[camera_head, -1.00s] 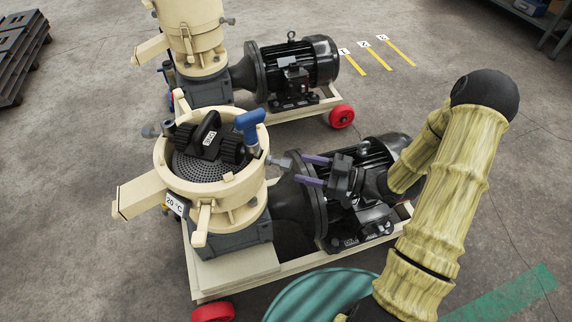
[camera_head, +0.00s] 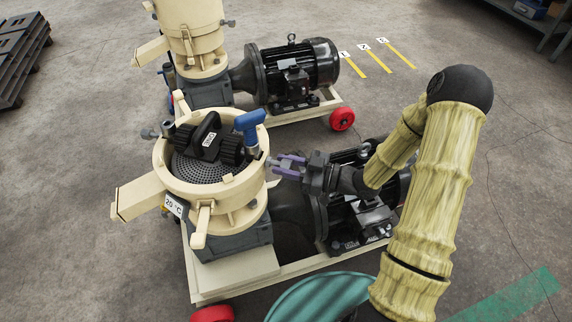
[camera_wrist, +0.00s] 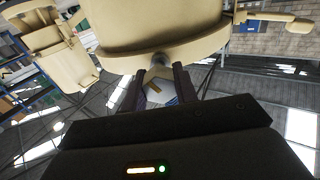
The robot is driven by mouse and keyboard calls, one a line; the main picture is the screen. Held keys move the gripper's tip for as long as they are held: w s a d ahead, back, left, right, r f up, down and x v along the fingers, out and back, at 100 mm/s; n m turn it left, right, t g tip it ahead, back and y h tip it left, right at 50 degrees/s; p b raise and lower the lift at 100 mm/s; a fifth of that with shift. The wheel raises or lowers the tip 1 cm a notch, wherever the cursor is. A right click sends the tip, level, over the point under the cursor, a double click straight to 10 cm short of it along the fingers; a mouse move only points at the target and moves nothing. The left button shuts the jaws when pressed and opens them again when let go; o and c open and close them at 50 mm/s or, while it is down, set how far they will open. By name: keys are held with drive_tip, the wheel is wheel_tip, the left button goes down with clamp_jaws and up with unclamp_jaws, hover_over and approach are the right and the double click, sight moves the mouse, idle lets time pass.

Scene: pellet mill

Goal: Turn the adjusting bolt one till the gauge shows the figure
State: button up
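The near pellet mill (camera_head: 190,190) has a round cream chamber with a perforated die and black rollers inside. A black gauge (camera_head: 208,139) with a small white display sits over the rollers; its figure is too small to read. A steel adjusting bolt (camera_head: 267,161) sticks out of the chamber's right side; I see no number on it. It also shows under the cream wall in the wrist view (camera_wrist: 158,68). My gripper (camera_head: 274,165) has its purple fingers on both sides of the bolt's outer end and appears shut on it. The exact contact is partly hidden.
A blue T-shaped piece (camera_head: 250,124) stands at the chamber rim close to my gripper. The black motor (camera_head: 350,200) lies beneath my wrist. A second bolt (camera_head: 150,133) is on the chamber's far left. Another mill (camera_head: 190,50) stands behind. A green drum (camera_head: 320,298) is in front.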

drive_tip(key=shift+r+m+p, duration=0.25)
drive_tip(key=shift+m+p, duration=0.35)
drive_tip(key=shift+p, duration=0.55)
drive_tip(key=shift+m+p, duration=0.8)
drive_tip(key=shift+p, duration=0.2)
drive_tip(key=shift+m+p, duration=1.1)
drive_tip(key=shift+p, duration=0.1)
drive_tip(key=shift+f+m, duration=0.25)
drive_tip(key=shift+m, duration=0.15)
drive_tip(key=o, duration=1)
drive_tip(key=shift+d, duration=0.1)
drive_tip(key=p+v, duration=0.1)
drive_tip(key=v, duration=1.6)
drive_tip(key=shift+d, duration=0.15)
